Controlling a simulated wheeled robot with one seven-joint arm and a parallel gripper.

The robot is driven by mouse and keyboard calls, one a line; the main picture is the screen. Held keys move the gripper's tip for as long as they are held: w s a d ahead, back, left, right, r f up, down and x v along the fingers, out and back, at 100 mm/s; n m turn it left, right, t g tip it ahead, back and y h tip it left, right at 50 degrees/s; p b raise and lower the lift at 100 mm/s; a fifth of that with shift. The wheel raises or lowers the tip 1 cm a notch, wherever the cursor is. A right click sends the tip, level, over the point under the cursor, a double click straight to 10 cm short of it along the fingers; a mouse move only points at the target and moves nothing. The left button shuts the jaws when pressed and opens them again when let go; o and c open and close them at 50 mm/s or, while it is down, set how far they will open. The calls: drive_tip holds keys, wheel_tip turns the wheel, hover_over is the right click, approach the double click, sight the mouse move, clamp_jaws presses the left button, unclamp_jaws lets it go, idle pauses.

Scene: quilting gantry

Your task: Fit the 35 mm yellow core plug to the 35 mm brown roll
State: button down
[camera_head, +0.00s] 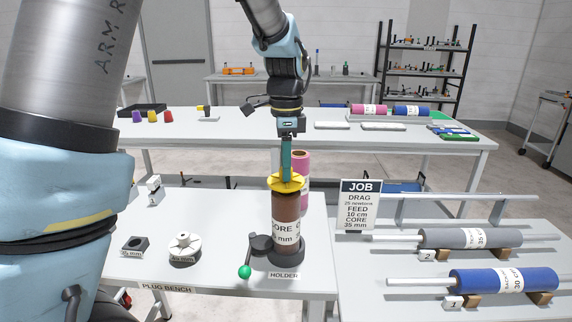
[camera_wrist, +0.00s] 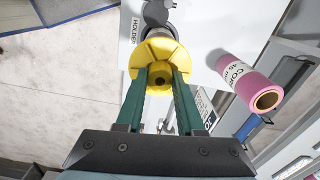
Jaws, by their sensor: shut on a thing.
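The brown roll (camera_head: 286,222) stands upright in the black holder (camera_head: 287,252) on the plug bench, its label partly reading CORE and mm. The yellow core plug (camera_head: 284,182) is at the top of the brown roll, with its flange over the roll's end. My gripper (camera_head: 287,172) points down from above and is shut on the yellow plug's hub. The wrist view shows the yellow plug (camera_wrist: 157,62) between the two green fingers (camera_wrist: 160,82). How deep the plug sits in the core is hidden by its flange.
A pink roll (camera_head: 301,165) stands just behind the brown roll. A green-knobbed lever (camera_head: 245,271) is at the holder's left. The JOB sign (camera_head: 358,205) and grey and blue rolls (camera_head: 503,281) are right.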

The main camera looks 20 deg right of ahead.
drive_tip(key=shift+f+b, duration=0.6)
drive_tip(key=shift+f, duration=0.55)
drive_tip(key=shift+c, duration=2.2)
unclamp_jaws()
drive_tip(key=shift+r, duration=0.1)
wheel_tip(320, 180, up, 11)
drive_tip(key=shift+f+b, duration=0.1)
drive_tip(key=shift+b, duration=0.8)
drive_tip(key=w+a+f+n, duration=0.1)
drive_tip(key=a+f+n, duration=0.4)
drive_tip(key=a, duration=0.3)
drive_tip(key=w+a+f+n, duration=0.2)
drive_tip(key=a+f+n, duration=0.3)
drive_tip(key=a, duration=0.3)
drive_tip(key=s+a+f+n, duration=0.3)
drive_tip(key=a+n, duration=0.2)
drive_tip(key=a, duration=0.2)
drive_tip(key=s+a+f+n+t, duration=0.1)
drive_tip(key=s+a+f+n, duration=0.3)
drive_tip(key=a, duration=0.3)
drive_tip(key=shift+f+n+t, duration=0.2)
drive_tip(key=shift+n+t, duration=0.1)
drive_tip(key=shift+n, duration=0.5)
